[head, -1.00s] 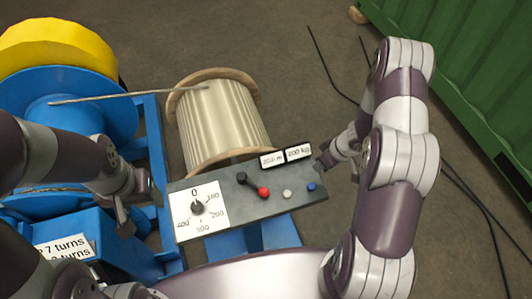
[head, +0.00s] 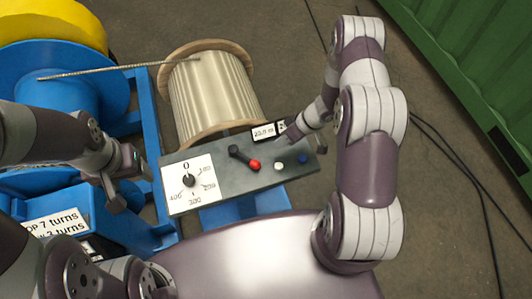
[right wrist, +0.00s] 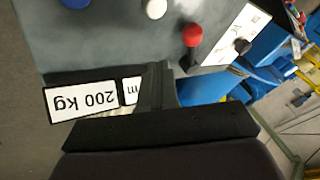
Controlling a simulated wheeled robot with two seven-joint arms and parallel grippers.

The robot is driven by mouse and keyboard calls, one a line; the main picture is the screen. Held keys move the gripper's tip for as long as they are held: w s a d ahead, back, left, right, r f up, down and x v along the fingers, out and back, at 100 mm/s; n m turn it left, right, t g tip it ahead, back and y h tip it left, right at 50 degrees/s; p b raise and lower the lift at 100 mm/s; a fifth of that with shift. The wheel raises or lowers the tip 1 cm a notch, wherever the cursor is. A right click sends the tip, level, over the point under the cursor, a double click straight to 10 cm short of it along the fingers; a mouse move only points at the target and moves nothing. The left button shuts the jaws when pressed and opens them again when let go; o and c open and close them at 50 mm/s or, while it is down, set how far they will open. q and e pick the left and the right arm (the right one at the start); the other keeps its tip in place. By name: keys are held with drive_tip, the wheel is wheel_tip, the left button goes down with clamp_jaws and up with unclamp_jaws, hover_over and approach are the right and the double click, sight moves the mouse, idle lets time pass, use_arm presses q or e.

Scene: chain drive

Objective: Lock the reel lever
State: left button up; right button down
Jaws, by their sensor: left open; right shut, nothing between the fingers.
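The lever on the grey control panel (head: 222,178) has a black arm (head: 240,154) slanting down-right to a red knob (head: 255,165); I take it for the reel lever. The red knob also shows in the right wrist view (right wrist: 192,36). My right gripper (head: 285,141) is shut and empty at the panel's far edge, right of the lever and apart from the knob. It partly covers the labels there. My left gripper (head: 130,188) is open and empty beside the panel's left end. The wooden-flanged reel (head: 210,97) stands behind the panel.
The panel also carries a dial (head: 188,181), a white button (head: 279,167) and a blue button (head: 302,159). A "200 kg" label (right wrist: 82,102) sits on its far edge. A blue drum (head: 90,85) stands at left. Cables lie on the floor at right.

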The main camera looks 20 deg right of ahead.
drive_tip(key=x, duration=0.3)
drive_tip(key=shift+w+a+f+p, duration=0.15)
drive_tip(key=shift+a+f+p, duration=0.05)
drive_tip(key=shift+f+p, duration=0.15)
drive_tip(key=a, duration=0.1)
drive_tip(key=s+p, duration=0.1)
drive_tip(key=a, duration=0.1)
drive_tip(key=shift+s+a+f+p, duration=0.2)
drive_tip(key=shift+a+f+p, duration=0.15)
drive_tip(key=shift+a+p, duration=0.05)
drive_tip(key=shift+s+a+f, duration=0.1)
drive_tip(key=shift+s+a, duration=0.1)
drive_tip(key=shift+a, duration=0.2)
drive_tip(key=shift+w+f, duration=0.1)
drive_tip(key=shift+d, duration=0.1)
